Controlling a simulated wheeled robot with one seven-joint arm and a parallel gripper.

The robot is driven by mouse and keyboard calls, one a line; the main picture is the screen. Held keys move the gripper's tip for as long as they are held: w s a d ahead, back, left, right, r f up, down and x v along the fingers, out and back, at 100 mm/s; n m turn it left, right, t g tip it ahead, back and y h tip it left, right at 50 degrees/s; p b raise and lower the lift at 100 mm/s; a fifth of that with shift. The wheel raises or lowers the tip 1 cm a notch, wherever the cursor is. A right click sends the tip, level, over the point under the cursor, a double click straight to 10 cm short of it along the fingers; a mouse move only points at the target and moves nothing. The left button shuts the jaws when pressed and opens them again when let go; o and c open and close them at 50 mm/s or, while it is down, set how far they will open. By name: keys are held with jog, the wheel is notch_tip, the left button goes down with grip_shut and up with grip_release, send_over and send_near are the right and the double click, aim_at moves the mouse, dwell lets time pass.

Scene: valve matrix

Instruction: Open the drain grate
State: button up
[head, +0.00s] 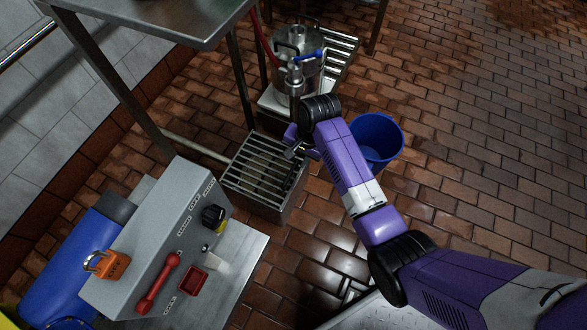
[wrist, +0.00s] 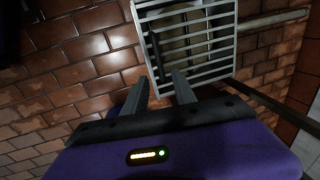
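The drain grate (head: 262,168) is a metal grid of parallel bars on top of a box-like metal frame on the brick floor. It lies flat, as far as I can see in the head view. In the wrist view the grate (wrist: 200,42) is at the top, beyond my fingers. My gripper (head: 291,152) is over the right edge of the grate in the head view.
A blue bucket (head: 377,138) stands right of the grate, behind my arm. A steel pot with a blue-handled valve (head: 308,55) stands behind it. A grey control box (head: 165,245) with a padlock (head: 107,264) is at lower left. A steel table (head: 150,12) overhangs the upper left. Floor at right is clear.

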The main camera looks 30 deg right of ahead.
aim_at(292, 170)
jog(key=f+b, duration=0.1)
jog(key=f, duration=0.1)
jog(key=f+b, duration=0.1)
jog(key=f, duration=0.1)
jog(key=w+f+b, duration=0.1)
jog(key=f, duration=0.2)
jog(key=shift+a, duration=0.4)
grip_shut()
dwell(1.0)
